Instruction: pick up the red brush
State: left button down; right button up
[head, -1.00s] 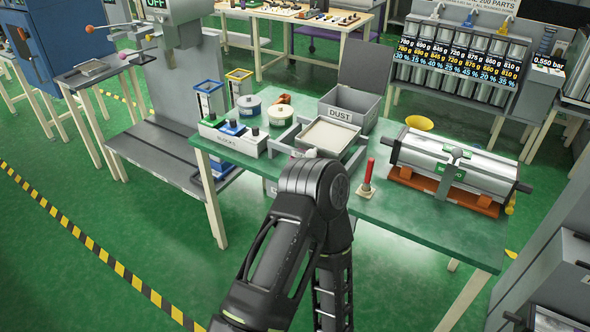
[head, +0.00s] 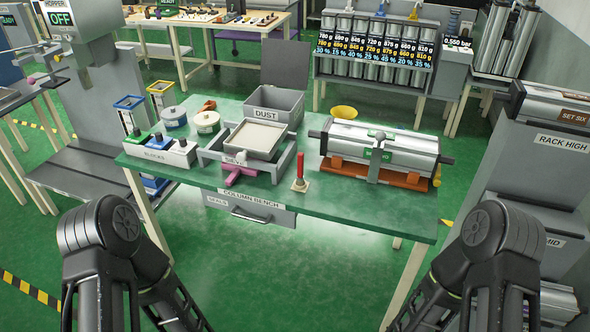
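The red brush (head: 300,172) stands upright near the front edge of the green bench (head: 345,208) in the head view. Its handle is red and its lower end is a small pale block. It stands just right of the grey sieve frame and left of the silver column. Nothing of mine touches it. My two dark arms show at the lower left and lower right, with clear floor between them. Both grippers are out of the picture.
The sieve tray (head: 257,139) holds pale material, with a pink piece (head: 240,172) at its front. A grey dust bin (head: 278,103) stands behind. The silver column (head: 345,146) lies in an orange cradle. A rack (head: 540,160) stands right.

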aim_at(300, 182)
jog(key=i+j, duration=0.1)
jog(key=j, duration=0.35)
jog(key=i+j, duration=0.15)
jog(key=j, duration=0.25)
jog(key=i+j, duration=0.1)
jog(key=j, duration=0.35)
jog(key=z, duration=1.85)
